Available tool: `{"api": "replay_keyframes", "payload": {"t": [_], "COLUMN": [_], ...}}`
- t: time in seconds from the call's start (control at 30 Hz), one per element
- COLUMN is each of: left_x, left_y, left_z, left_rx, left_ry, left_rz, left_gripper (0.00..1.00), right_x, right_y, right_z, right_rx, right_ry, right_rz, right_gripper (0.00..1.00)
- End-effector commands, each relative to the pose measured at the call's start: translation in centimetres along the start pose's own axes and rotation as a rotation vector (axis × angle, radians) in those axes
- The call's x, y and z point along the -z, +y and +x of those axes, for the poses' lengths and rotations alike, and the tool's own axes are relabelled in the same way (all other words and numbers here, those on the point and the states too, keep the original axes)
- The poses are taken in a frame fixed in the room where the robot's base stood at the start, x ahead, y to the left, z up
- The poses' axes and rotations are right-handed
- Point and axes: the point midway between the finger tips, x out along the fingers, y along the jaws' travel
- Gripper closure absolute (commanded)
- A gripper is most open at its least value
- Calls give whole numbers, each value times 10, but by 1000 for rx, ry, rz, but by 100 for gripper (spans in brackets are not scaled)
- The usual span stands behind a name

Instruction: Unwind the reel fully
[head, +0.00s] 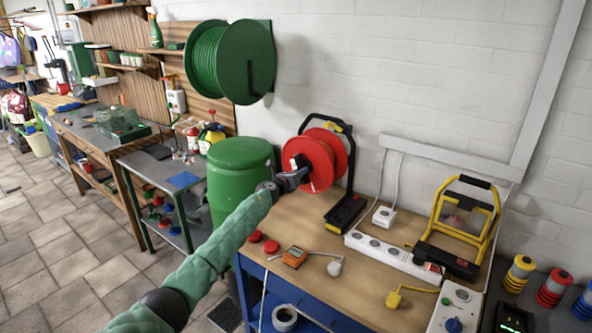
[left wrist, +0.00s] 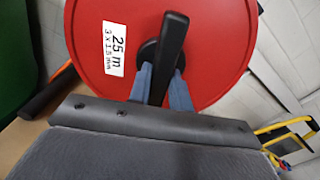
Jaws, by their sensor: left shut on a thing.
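The red cable reel (head: 327,158) stands on its black frame (head: 347,212) on the wooden bench. In the left wrist view the reel's red disc (left wrist: 215,75) fills the upper middle, with a white label reading 25 m. My left gripper (head: 303,172) is at the near face of the reel. In the left wrist view its blue-grey fingers (left wrist: 158,82) are closed on the black crank handle (left wrist: 172,45) at the reel's hub. The cable on the drum is mostly hidden behind the disc. My right gripper is not in view.
A green wall hose reel (head: 230,60) and green barrel (head: 240,165) are left of the bench. A power strip (head: 392,256), yellow work lamp (head: 460,225), yellow plug (head: 410,294) and orange meter (head: 294,257) lie on the bench. The bench's front middle is partly clear.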

Motion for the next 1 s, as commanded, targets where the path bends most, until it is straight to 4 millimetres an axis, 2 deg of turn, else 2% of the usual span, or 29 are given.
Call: {"api": "replay_keyframes", "payload": {"t": [0.6, 1.0], "left_x": [-2, -2], "left_y": [-4, -5], "left_z": [0, 0], "left_rx": [0, -1], "left_ry": [3, 2], "left_rz": [-566, -889], "left_gripper": [100, 100], "right_x": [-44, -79], "right_y": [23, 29], "right_z": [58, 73], "right_rx": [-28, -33], "right_ry": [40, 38], "right_rz": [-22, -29], "right_gripper": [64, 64]}}
